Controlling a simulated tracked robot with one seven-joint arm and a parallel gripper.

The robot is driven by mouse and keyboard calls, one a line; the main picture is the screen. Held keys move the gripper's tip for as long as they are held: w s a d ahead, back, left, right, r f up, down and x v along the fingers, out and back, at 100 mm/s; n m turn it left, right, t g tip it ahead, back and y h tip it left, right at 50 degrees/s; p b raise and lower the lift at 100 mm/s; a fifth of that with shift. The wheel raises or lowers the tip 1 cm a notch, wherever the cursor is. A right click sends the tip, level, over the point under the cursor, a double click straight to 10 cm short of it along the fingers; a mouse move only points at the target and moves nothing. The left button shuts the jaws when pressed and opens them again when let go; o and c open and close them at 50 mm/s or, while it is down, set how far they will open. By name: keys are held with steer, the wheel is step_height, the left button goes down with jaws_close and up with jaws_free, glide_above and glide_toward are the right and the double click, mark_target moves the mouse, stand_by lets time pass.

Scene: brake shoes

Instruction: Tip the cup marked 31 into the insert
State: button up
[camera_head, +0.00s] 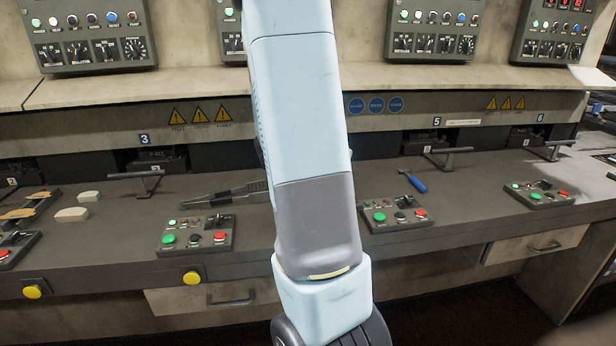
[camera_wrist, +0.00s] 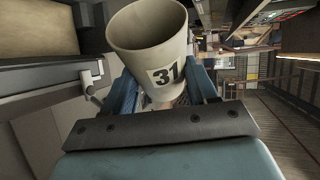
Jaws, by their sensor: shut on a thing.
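The cup marked 31 (camera_wrist: 148,50) is off-white, with a black 31 on a pale label. In the head view my arm crosses the middle, and neither the cup nor my gripper shows. I cannot make out the insert in either view.
In the head view a long grey bench (camera_head: 110,240) carries button boxes (camera_head: 197,236), tongs (camera_head: 226,194), a blue-handled tool (camera_head: 413,181) and pale blocks (camera_head: 72,214). Numbered stations with handles (camera_head: 148,182) line its back. Control panels (camera_head: 92,35) hang above. Drawers (camera_head: 225,296) face the front.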

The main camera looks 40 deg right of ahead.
steer(key=shift+w+a+f+n+h+p, duration=0.2)
steer(key=shift+w+a+n+h+p, duration=0.15)
steer(key=shift+w+n+h, duration=0.2)
stand_by(0.4)
steer(key=shift+w+a+r+n+g+h+p, duration=0.2)
steer(key=shift+w+n+g+h+p, duration=0.15)
steer(key=shift+n+h, duration=0.2)
steer(key=shift+w+a+r+n+g+h+p, duration=0.2)
steer(key=shift+w+n+g+h+p, duration=0.1)
steer(key=shift+n+h, duration=0.15)
stand_by(1.1)
steer(key=shift+w+d+r+n+h+p, duration=0.15)
steer(key=shift+w+r+n+h+p, duration=0.25)
steer(key=shift+n+h, duration=0.35)
stand_by(0.5)
steer(key=shift+w+a+n+h+p, duration=0.2)
steer(key=shift+w+n+h+p, duration=0.15)
steer(key=shift+n, duration=0.35)
stand_by(0.3)
steer(key=shift+w+a+f+n+h+p, duration=0.15)
steer(key=shift+w+a+n+h+p, duration=0.15)
steer(key=shift+n+h, duration=0.2)
stand_by(0.4)
